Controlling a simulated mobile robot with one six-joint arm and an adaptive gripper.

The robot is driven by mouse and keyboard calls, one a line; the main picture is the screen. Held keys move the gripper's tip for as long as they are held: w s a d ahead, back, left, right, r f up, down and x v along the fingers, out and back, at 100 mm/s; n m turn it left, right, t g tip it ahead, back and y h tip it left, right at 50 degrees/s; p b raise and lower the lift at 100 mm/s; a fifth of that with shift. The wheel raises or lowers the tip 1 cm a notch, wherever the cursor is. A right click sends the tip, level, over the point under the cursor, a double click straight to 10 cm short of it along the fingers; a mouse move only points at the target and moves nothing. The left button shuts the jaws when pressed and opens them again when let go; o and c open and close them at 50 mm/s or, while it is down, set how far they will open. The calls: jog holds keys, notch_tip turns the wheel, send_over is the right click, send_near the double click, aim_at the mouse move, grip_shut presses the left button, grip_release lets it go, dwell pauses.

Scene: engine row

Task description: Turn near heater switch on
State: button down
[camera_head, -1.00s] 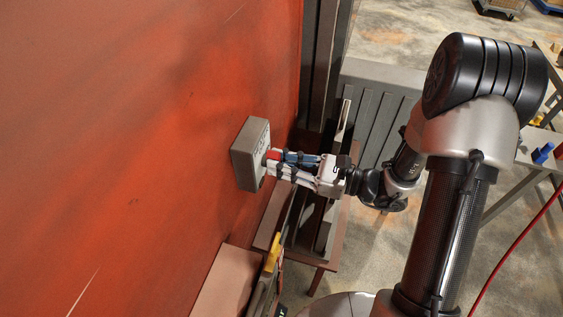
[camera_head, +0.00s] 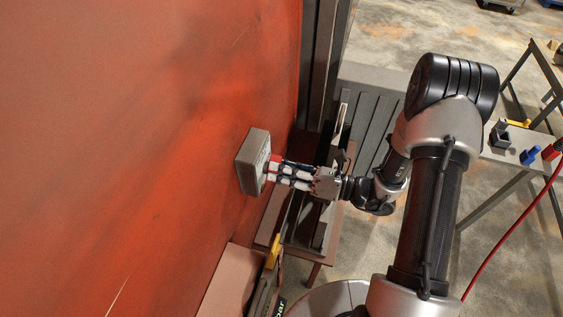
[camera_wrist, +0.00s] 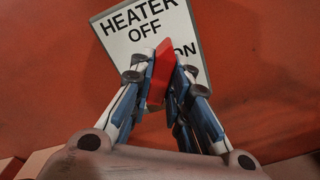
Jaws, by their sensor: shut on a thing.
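The heater switch is a grey box (camera_head: 254,160) on the orange-red wall in the head view. In the wrist view its white face (camera_wrist: 123,25) reads HEATER, OFF and, partly hidden, ON. Its red handle (camera_wrist: 161,72) stands between the OFF and ON lettering. The handle's upper end leans slightly right in the picture, between the two words. My gripper (camera_head: 274,170) is shut on the red handle, one finger on each side; the fingers also show in the wrist view (camera_wrist: 163,82). They cover part of the ON lettering and the lower face.
A brown bench (camera_head: 301,262) and a dark metal frame (camera_head: 317,65) stand just beyond the gripper. A pale ledge (camera_head: 229,284) runs along the wall below. A table (camera_head: 535,150) with small coloured parts is at the right, near a red cable (camera_head: 507,243).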

jog(key=m+p, duration=0.6)
jog(key=m, duration=0.4)
jog(key=shift+m, duration=0.4)
jog(key=shift+p, duration=0.3)
jog(key=c, duration=1.5)
grip_release()
jog(key=v, duration=1.2)
